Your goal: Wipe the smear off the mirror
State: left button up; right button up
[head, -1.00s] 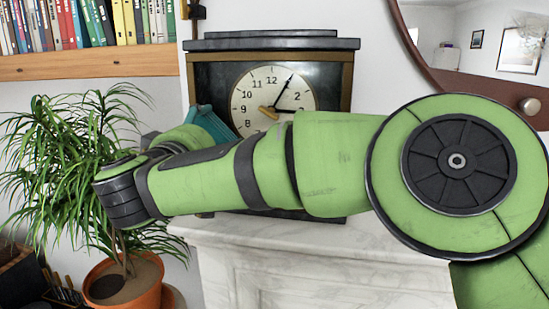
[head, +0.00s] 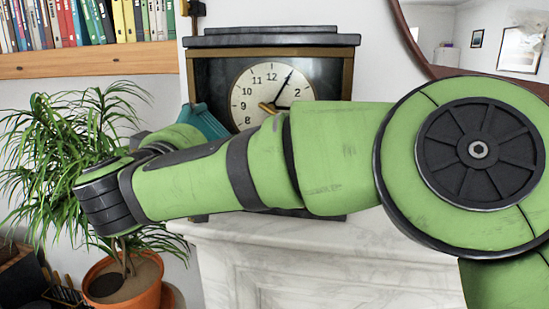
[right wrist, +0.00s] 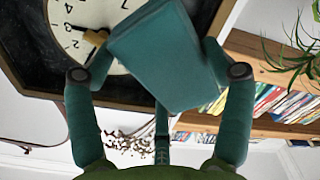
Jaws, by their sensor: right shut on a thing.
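The mirror (head: 492,62) is at the upper right of the head view, with a reddish-brown rounded frame. A pale speckled patch (head: 530,18) at its top right may be the smear; I cannot tell for certain. My right gripper (right wrist: 158,60) is shut on a teal block (right wrist: 165,62), with a finger on each side of it. In the head view the block (head: 205,122) shows partly behind my green right arm, in front of the clock's left side and well left of the mirror. The arm hides the gripper's fingers there. My left gripper is not in view.
A dark clock (head: 272,42) stands on the white marble mantel (head: 290,245), close behind the block. A spiky plant in an orange pot (head: 135,290) is at the lower left, near my right arm. A wooden bookshelf (head: 90,62) is at the upper left.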

jog(key=w, duration=0.3)
jog(key=shift+d+r+p, duration=0.15)
jog(key=shift+d+p, duration=0.15)
jog(key=shift+p, duration=0.1)
jog(key=d+b, duration=0.2)
jog(key=s+d+b, duration=0.1)
jog(key=shift+d+f+b, duration=0.25)
jog(key=shift+f+b, duration=0.05)
jog(key=shift+f, duration=0.1)
jog(key=shift+c, duration=0.4)
jog(key=s+d+b, duration=0.1)
jog(key=d+b, duration=0.3)
jog(key=d, duration=0.6)
jog(key=shift+s+r, duration=0.35)
jog(key=shift+s, duration=0.05)
